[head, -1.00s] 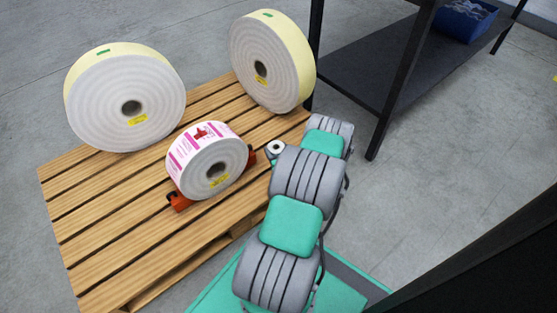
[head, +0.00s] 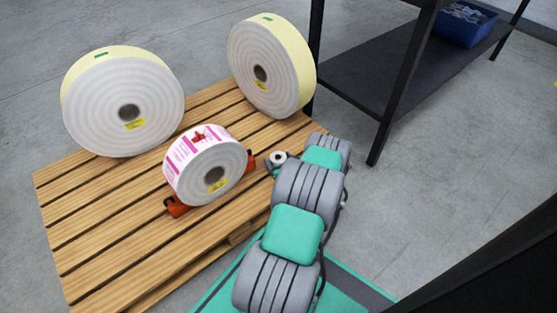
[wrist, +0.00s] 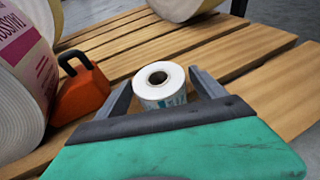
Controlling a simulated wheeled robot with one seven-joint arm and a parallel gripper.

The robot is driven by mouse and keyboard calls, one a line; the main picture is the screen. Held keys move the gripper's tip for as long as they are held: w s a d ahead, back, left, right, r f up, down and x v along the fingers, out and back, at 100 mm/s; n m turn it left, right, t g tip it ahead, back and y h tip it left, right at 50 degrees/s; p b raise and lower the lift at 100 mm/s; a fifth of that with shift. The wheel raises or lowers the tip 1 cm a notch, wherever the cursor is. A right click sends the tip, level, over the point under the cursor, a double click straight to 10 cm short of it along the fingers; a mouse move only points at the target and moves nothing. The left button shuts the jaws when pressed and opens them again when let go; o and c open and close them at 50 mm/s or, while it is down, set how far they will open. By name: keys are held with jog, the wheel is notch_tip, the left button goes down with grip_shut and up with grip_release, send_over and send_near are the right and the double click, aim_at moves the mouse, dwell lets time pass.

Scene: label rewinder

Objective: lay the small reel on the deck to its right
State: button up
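The small reel (head: 278,157) is a white roll with a dark core hole and its hole facing up. In the wrist view the small reel (wrist: 160,86) stands upright between the two fingers of my gripper (wrist: 162,82), with blue-green print low on its side. The reel is over the slatted wooden deck (head: 110,210), right of the pink-printed label roll (head: 190,160). I cannot tell whether its underside touches the slats.
Orange chocks (head: 177,206) hold the label roll at both sides; one (wrist: 82,95) is left of my gripper. Two large cream reels (head: 95,105) (head: 285,65) stand at the back of the deck. A dark shelf frame (head: 395,100) is beyond. Bare slats (wrist: 250,55) lie to the right.

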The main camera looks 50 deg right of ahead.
jog(key=shift+r, duration=0.25)
jog(key=p+v, duration=0.4)
jog(key=v, duration=0.7)
jog(key=shift+p, duration=0.3)
jog(key=shift+s+a+r, duration=0.1)
jog(key=shift+s+a, duration=0.2)
jog(key=shift+s, duration=0.05)
